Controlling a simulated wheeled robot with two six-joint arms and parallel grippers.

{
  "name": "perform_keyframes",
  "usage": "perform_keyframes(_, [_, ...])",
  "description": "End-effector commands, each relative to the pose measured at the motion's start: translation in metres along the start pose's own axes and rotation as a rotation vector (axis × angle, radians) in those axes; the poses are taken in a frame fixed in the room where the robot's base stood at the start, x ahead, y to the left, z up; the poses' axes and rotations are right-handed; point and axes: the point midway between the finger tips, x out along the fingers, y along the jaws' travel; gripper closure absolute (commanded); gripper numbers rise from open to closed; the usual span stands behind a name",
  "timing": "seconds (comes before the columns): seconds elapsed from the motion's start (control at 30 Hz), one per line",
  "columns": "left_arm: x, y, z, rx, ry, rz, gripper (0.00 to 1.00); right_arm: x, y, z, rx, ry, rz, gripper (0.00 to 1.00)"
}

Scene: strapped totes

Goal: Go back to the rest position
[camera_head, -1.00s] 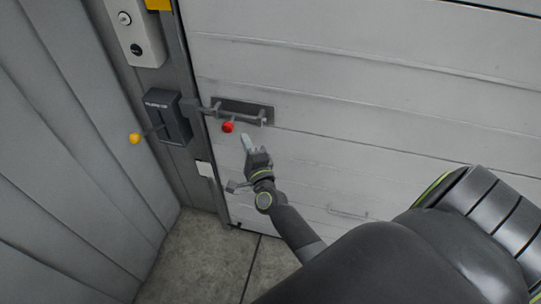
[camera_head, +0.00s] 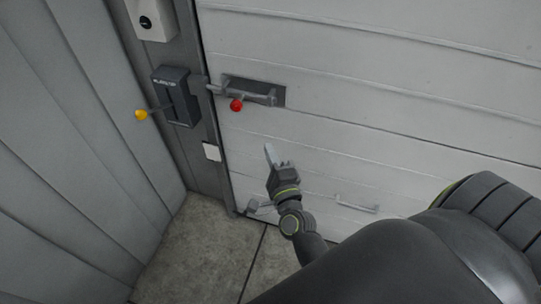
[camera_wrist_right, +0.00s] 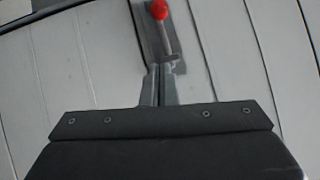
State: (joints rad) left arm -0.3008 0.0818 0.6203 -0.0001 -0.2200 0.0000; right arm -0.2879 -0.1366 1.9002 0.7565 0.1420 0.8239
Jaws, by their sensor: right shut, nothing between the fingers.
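My right gripper (camera_head: 270,154) is shut and empty in front of the pale panelled door (camera_head: 400,105), in the head view. It is below and to the right of a latch (camera_head: 258,91) with a red knob (camera_head: 236,105), and apart from the knob. In the right wrist view my gripper (camera_wrist_right: 158,70) has its fingers together, and the red knob (camera_wrist_right: 159,10) shows beyond the fingertips. My left gripper is not in view.
A dark box (camera_head: 178,97) with a yellow-knobbed lever (camera_head: 141,115) is on the frame left of the door. A grey ribbed wall (camera_head: 75,150) stands at the left. A small handle (camera_head: 357,204) sits low on the door. Bare concrete floor (camera_head: 205,245) lies below.

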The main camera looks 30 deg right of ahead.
Motion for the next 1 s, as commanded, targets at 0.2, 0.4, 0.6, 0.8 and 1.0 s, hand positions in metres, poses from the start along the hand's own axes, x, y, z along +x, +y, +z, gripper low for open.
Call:
perform_keyframes(0.2, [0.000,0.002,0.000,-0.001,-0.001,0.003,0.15,0.000,0.000,0.000,0.000,0.000,0.000,1.00])
perform_keyframes(0.4, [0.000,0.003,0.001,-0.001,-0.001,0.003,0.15,0.000,0.000,0.000,0.000,0.000,0.000,1.00])
perform_keyframes(0.6, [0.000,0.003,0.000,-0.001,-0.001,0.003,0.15,-0.004,0.035,-0.001,-0.096,-0.024,0.079,1.00])
perform_keyframes(0.8, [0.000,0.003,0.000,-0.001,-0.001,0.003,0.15,-0.044,0.160,-0.013,-0.454,-0.151,0.364,1.00])
perform_keyframes(1.0, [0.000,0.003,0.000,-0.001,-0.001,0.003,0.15,-0.129,0.283,-0.048,-0.844,-0.378,0.677,1.00])
